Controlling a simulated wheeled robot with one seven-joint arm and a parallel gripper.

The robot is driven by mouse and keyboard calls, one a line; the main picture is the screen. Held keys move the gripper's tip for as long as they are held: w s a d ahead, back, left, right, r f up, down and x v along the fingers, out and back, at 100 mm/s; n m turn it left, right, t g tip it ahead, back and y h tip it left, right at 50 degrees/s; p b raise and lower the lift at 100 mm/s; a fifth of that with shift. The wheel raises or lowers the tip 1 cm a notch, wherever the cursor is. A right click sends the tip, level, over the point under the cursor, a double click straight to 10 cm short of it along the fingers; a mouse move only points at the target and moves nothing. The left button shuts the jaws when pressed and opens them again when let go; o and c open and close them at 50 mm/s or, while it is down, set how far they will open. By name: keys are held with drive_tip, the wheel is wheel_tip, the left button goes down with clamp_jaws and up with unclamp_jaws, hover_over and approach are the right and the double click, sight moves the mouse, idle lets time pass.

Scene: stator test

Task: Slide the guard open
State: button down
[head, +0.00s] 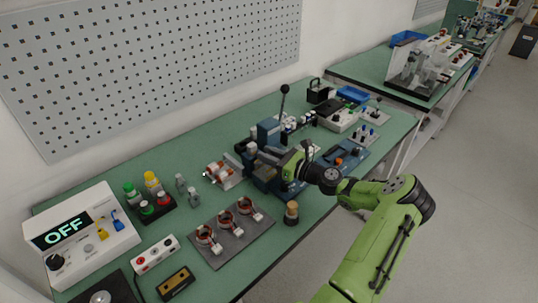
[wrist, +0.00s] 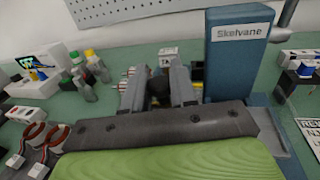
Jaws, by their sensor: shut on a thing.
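A blue machine (head: 268,132) stands in the middle of the green bench, with an upright lever behind it. In the wrist view its blue column (wrist: 236,62), labelled "Skelvane", rises just right of my fingers. My gripper (head: 294,158) is at the front of this machine. In the wrist view my gripper (wrist: 160,80) is shut on a small dark rounded part (wrist: 158,92), which looks like a knob or handle. I cannot tell whether this part belongs to the guard. The guard is not clearly distinguishable, and my gripper and arm hide part of the machine's front.
A white box (head: 82,232) reading "OFF" stands at the left. A grey plate (head: 217,259) with several copper-wound stators lies at the front. Colored-cap bottles (head: 152,184) stand behind. A wood-topped cylinder (head: 291,213) stands near the front edge. Small fixtures crowd the right end.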

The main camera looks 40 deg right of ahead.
drive_tip(key=shift+r, duration=0.2)
drive_tip(key=shift+a+r+p, duration=0.1)
drive_tip(key=shift+a+p, duration=0.15)
drive_tip(key=shift+p, duration=0.5)
drive_tip(key=shift+a, duration=0.25)
drive_tip(key=c, duration=0.9)
unclamp_jaws()
drive_tip(key=shift+a, duration=0.1)
drive_tip(key=shift+c, duration=0.2)
drive_tip(key=shift+s, duration=0.1)
drive_tip(key=p+v, duration=0.2)
drive_tip(key=v, duration=1.3)
drive_tip(key=shift+s+d+f, duration=0.2)
drive_tip(key=shift+s+f, duration=0.1)
